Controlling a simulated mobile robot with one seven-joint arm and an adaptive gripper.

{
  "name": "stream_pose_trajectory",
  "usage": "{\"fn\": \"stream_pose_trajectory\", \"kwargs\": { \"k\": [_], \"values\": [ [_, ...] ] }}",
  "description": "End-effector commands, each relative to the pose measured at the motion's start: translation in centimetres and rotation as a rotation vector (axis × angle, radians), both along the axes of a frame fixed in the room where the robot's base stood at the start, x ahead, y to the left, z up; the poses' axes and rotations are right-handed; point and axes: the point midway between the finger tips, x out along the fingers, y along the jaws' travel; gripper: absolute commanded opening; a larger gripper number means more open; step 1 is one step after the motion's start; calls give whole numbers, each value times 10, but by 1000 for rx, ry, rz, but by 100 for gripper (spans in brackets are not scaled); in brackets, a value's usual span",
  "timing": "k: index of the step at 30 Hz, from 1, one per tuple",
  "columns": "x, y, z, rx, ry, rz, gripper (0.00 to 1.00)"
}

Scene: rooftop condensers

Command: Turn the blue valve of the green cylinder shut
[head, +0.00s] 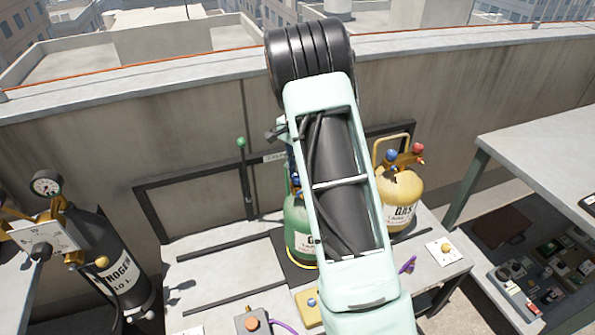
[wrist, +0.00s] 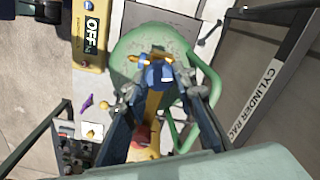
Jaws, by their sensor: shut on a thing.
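The green cylinder (head: 299,232) stands on the bench behind my arm, which covers part of it in the head view. In the wrist view I look down on its round green top (wrist: 128,60) and its brass valve block. The blue valve (wrist: 158,73) sits on that block, and a bit of blue shows in the head view. My gripper (wrist: 160,78) has a finger on either side of the blue valve and is shut on it. A red valve (wrist: 141,136) lies nearer the wrist, between the fingers.
A yellow cylinder (head: 399,197) with blue and red valves stands close on the right. A black nitrogen cylinder (head: 97,245) with a gauge is at left. A dark frame (wrist: 275,75) labelled as cylinder rack runs beside the green cylinder.

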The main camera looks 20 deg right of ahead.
Motion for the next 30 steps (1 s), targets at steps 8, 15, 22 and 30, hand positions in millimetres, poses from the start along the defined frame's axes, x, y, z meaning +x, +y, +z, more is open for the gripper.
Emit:
{"fn": "stream_pose_trajectory", "kwargs": {
  "k": [8, 15, 22, 30],
  "values": [
    [1, 0, 2, -1, -5, -187, 1],
    [1, -1, 2, -2, -5, -280, 1],
    [1, -1, 2, -1, -5, -312, 1],
    [1, -1, 2, -1, -5, -314, 1]
  ]
}}
